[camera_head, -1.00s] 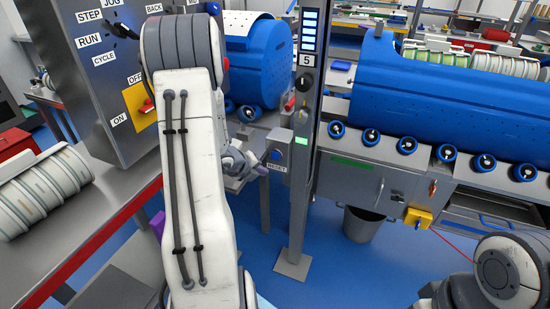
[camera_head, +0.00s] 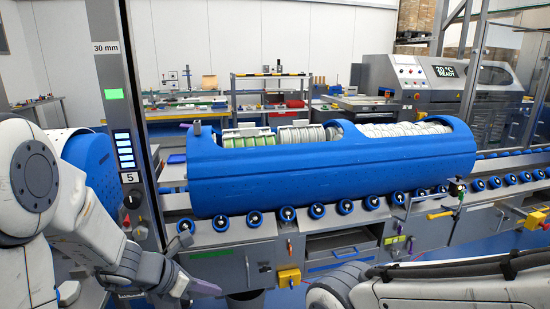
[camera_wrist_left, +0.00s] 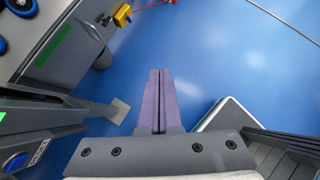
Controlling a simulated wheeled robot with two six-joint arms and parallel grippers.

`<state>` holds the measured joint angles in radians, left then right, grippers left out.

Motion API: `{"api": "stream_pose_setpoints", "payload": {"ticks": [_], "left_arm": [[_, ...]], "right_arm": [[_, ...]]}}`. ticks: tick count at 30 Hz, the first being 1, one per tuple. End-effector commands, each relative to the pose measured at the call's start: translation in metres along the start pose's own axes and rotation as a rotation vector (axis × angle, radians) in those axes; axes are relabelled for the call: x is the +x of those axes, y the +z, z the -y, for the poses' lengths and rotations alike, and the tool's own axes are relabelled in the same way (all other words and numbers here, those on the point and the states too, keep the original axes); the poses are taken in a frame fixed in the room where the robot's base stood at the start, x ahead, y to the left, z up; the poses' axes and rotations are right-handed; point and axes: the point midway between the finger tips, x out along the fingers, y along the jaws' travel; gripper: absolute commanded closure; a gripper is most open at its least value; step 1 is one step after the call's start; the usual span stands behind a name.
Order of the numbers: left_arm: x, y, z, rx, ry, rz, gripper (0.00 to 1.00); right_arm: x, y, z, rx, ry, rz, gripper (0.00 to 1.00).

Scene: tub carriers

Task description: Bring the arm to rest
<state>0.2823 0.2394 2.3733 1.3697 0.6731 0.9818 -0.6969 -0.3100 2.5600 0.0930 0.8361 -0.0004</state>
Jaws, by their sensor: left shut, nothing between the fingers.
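My left arm comes in from the left in the head view. Its gripper (camera_head: 207,288) is low in the picture, in front of the conveyor's grey cabinets. In the left wrist view the left gripper's purple fingers (camera_wrist_left: 159,78) lie side by side, shut and empty, with blue floor beyond them. Part of my right arm crosses the lower right of the head view, but its gripper is out of view.
A long blue carrier tub (camera_head: 330,170) with white ribbed pieces inside lies on the roller conveyor (camera_head: 345,207). A grey post (camera_head: 140,140) with a lit display stands beside my left arm. A yellow box (camera_head: 289,277) juts from the cabinets.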

Motion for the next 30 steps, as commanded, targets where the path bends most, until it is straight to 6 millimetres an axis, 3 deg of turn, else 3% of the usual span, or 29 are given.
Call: {"api": "stream_pose_setpoints", "payload": {"ticks": [1,2,6,10,15,18,22,30], "left_arm": [[-0.006,0.018,0.043,0.241,-0.086,-0.032,1.0],[-0.009,0.023,0.066,0.387,-0.136,-0.051,1.0],[-0.035,0.022,0.166,1.134,-0.397,-0.11,1.0],[-0.073,0.002,0.224,1.814,-0.636,-0.123,1.0],[-0.114,-0.019,0.249,2.506,-0.875,-0.109,1.0],[-0.126,-0.023,0.25,2.749,-0.96,-0.103,1.0],[-0.133,-0.026,0.248,2.889,-1.01,-0.103,1.0],[-0.133,-0.026,0.248,2.889,-1.01,-0.103,1.0]], "right_arm": [[-0.013,-0.001,0.001,0.0,0.0,0.0,0.12],[-0.017,-0.001,0.001,0.0,0.0,0.0,0.12],[-0.036,-0.002,0.003,0.0,0.0,0.0,0.12],[-0.053,-0.003,0.004,0.0,0.0,0.0,0.12],[-0.068,-0.004,0.005,0.0,0.0,0.0,0.12],[-0.072,-0.004,0.005,0.0,0.0,0.0,0.12],[-0.073,-0.004,0.005,0.0,0.0,0.0,0.12],[-0.073,-0.004,0.005,0.0,0.0,0.0,0.12]]}}
